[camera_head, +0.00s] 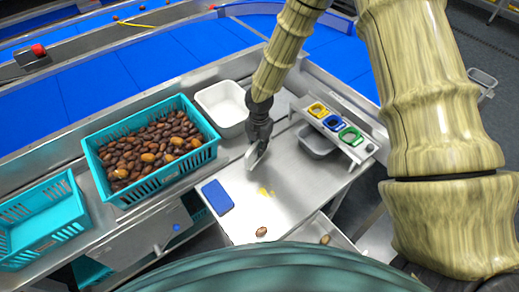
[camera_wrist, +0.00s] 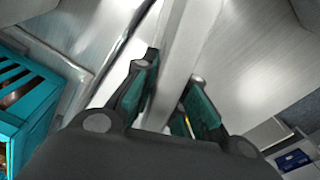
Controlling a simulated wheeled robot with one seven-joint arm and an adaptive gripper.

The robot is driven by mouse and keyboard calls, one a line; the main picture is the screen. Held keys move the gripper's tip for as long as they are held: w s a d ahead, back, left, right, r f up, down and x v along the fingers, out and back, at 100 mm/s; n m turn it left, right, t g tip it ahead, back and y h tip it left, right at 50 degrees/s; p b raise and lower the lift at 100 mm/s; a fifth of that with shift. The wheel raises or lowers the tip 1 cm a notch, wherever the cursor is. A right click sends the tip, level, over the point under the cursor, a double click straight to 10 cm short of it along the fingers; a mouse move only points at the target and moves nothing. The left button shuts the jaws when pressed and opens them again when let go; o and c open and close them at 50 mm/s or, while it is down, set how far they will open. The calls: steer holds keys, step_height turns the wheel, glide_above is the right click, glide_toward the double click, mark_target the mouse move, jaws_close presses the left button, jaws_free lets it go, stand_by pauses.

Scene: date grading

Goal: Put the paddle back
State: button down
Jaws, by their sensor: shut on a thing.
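My gripper (camera_head: 259,138) is shut on the paddle (camera_head: 253,159), a pale flat piece that hangs down from the fingers over the steel table (camera_head: 290,178). In the wrist view the grey-white paddle (camera_wrist: 181,55) runs between the two green-padded fingers of my gripper (camera_wrist: 174,88). I cannot tell whether its lower end touches the table. The place where the paddle belongs cannot be made out.
A teal crate of dates (camera_head: 103,163) and a white tub (camera_head: 222,104) stand left of my gripper. A rack with coloured rings (camera_head: 357,147) and a grey tray (camera_head: 318,146) are to the right. A blue pad (camera_head: 217,197), yellow smear (camera_head: 265,192) and single date (camera_head: 262,231) lie on the table nearer me.

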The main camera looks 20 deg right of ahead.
steer(key=shift+w+d, duration=0.1)
steer(key=shift+w, duration=0.2)
steer(key=shift+f+p, duration=0.85)
steer(key=shift+f, duration=0.9)
steer(key=shift+f, duration=0.1)
steer(key=c, duration=1.4)
jaws_free()
steer(key=shift+c, duration=0.2)
steer(key=shift+r+b, duration=1.35)
steer(key=shift+r, duration=4.75)
